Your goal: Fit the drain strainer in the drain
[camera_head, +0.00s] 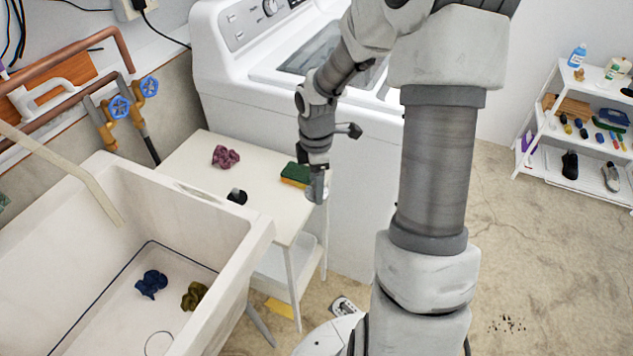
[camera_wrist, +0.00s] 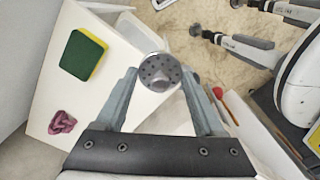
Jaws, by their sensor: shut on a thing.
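The drain strainer (camera_wrist: 158,72) is a round, grey metal disc with small holes. It sits between the fingertips of my gripper (camera_wrist: 160,76), which is shut on it. In the head view, my gripper (camera_head: 317,178) holds the strainer (camera_head: 318,190) near the right edge of the white side table, beside the sponge. The sink (camera_head: 205,205) is a deep pale basin at the left.
A green-yellow sponge (camera_head: 295,174), a pink crumpled cloth (camera_head: 225,157) and a small black object (camera_head: 237,196) lie on the side table (camera_head: 190,155). Blue (camera_head: 152,284) and olive (camera_head: 194,295) crumpled cloths lie in the sink. A washer (camera_head: 240,80) stands behind; a faucet spout (camera_head: 70,165) overhangs the sink.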

